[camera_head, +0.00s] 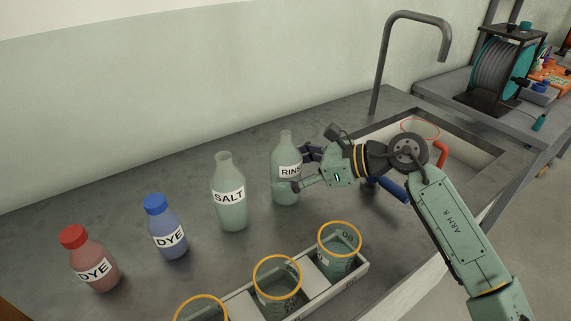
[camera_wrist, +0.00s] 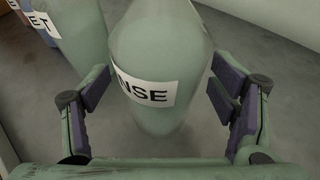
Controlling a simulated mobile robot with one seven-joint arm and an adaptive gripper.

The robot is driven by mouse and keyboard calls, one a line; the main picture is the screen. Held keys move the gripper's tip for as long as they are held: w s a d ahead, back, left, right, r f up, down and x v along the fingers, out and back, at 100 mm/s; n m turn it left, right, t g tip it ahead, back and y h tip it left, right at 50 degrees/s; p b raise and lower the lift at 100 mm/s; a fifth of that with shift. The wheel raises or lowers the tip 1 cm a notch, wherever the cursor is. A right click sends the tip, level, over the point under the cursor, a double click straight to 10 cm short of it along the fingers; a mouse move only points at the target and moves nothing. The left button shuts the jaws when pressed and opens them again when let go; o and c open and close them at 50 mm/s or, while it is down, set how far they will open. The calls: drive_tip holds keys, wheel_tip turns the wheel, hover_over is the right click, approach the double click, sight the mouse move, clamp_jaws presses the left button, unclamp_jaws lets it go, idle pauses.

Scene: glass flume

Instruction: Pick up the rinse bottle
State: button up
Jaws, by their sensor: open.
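The rinse bottle (camera_head: 285,165) is pale green glass with a narrow neck and a white label. It stands upright on the grey counter. My gripper (camera_head: 300,168) reaches it from the right in the head view and partly covers its label. In the wrist view the rinse bottle (camera_wrist: 160,60) stands between the two open fingers of my gripper (camera_wrist: 168,92). Gaps show between the bottle and both finger pads. The bottle's top is out of the wrist view.
The salt bottle (camera_head: 230,198) stands left of the rinse bottle. Blue-capped (camera_head: 168,232) and red-capped (camera_head: 90,262) dye bottles stand farther left. A rack (camera_head: 308,283) with orange-rimmed beakers (camera_head: 339,250) lies in front. A sink (camera_head: 470,150) and grey tap (camera_head: 382,60) are at right.

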drive_tip(key=shift+w+a+f, duration=0.15)
drive_tip(key=shift+a+f, duration=0.1)
drive_tip(key=shift+a, duration=0.2)
drive_tip(key=shift+c, duration=0.5)
drive_tip(key=c, duration=1.2)
drive_tip(key=shift+r, duration=0.1)
